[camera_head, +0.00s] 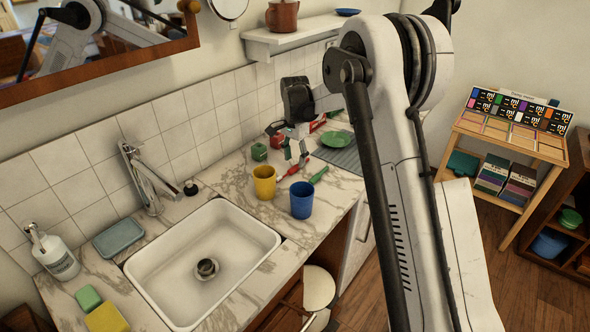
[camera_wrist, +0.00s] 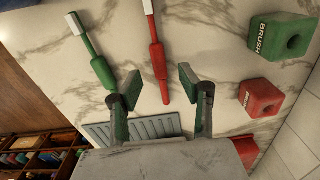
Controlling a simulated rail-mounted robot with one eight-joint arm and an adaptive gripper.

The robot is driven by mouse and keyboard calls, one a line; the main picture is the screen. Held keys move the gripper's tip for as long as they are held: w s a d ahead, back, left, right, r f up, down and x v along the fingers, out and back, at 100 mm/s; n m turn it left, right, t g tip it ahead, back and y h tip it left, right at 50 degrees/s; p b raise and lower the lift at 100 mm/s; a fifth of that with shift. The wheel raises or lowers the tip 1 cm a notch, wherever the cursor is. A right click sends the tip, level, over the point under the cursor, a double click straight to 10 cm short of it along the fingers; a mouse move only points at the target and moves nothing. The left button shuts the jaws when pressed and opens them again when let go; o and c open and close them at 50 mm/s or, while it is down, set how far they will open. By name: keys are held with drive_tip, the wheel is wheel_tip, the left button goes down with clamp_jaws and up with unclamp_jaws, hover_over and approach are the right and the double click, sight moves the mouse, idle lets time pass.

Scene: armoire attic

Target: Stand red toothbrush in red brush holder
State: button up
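The red toothbrush (camera_wrist: 157,58) lies on the marble counter, its white bristles at the top of the wrist view. My gripper (camera_wrist: 160,88) is open and empty above the counter; in the wrist view the toothbrush's handle end appears between the fingers, with no visible contact. In the head view my gripper (camera_head: 294,153) points down. The red brush holder (camera_wrist: 261,98), a block with a round hole, stands to the right in the wrist view.
A green toothbrush (camera_wrist: 101,66) lies left of the red one. A green brush holder (camera_wrist: 283,38) stands near the red holder. Yellow (camera_head: 264,181) and blue (camera_head: 302,199) cups stand near the sink (camera_head: 205,245). A grey ribbed mat (camera_wrist: 130,130) and green dish (camera_head: 337,139) lie beyond.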

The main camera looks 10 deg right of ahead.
sight(295, 167)
wheel_tip(295, 167, down, 3)
drive_tip(key=shift+f, duration=0.2)
clamp_jaws()
drive_tip(key=shift+r, duration=0.1)
